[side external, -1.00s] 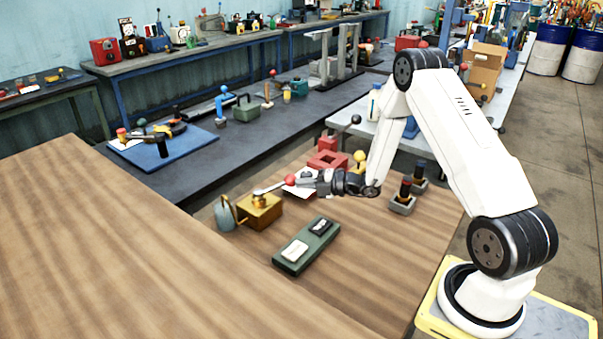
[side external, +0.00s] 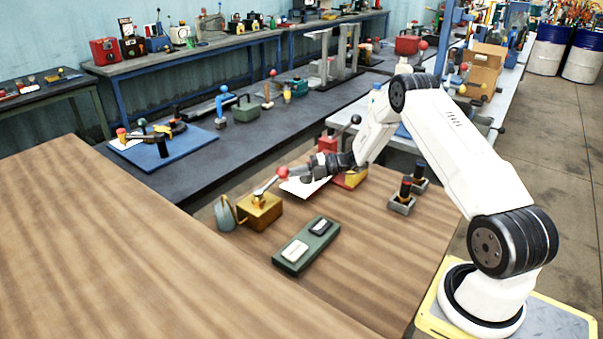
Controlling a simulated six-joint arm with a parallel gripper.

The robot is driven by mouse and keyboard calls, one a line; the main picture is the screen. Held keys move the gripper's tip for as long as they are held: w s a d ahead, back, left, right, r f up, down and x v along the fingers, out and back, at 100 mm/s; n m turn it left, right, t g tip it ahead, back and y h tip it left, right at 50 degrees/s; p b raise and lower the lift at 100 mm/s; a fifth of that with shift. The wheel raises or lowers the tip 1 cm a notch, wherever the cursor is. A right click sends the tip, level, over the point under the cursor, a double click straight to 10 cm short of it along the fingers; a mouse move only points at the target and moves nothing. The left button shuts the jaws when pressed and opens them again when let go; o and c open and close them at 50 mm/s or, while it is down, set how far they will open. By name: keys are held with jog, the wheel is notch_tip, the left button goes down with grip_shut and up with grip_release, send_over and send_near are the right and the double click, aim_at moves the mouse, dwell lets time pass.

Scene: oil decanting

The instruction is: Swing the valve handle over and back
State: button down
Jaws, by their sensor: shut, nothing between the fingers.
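The valve is a brass block (side external: 260,212) on the wooden table, with a metal handle (side external: 266,187) rising from its top toward the upper right. The handle ends in a red ball (side external: 282,173). My gripper (side external: 298,174) is shut and empty, just right of the red ball. Its fingertips look very close to the ball; I cannot tell whether they touch it. A grey jug-like vessel (side external: 225,213) stands at the left side of the brass block.
A green box with a pale panel (side external: 306,246) lies in front of the valve. A white sheet (side external: 306,188) lies under my gripper. A red and yellow object (side external: 350,180) is partly hidden by my arm. Two dark-knobbed levers (side external: 402,203) (side external: 419,180) stand at right.

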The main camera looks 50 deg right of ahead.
jog(key=shift+w+d, duration=0.15)
jog(key=shift+w, duration=0.35)
dwell(0.3)
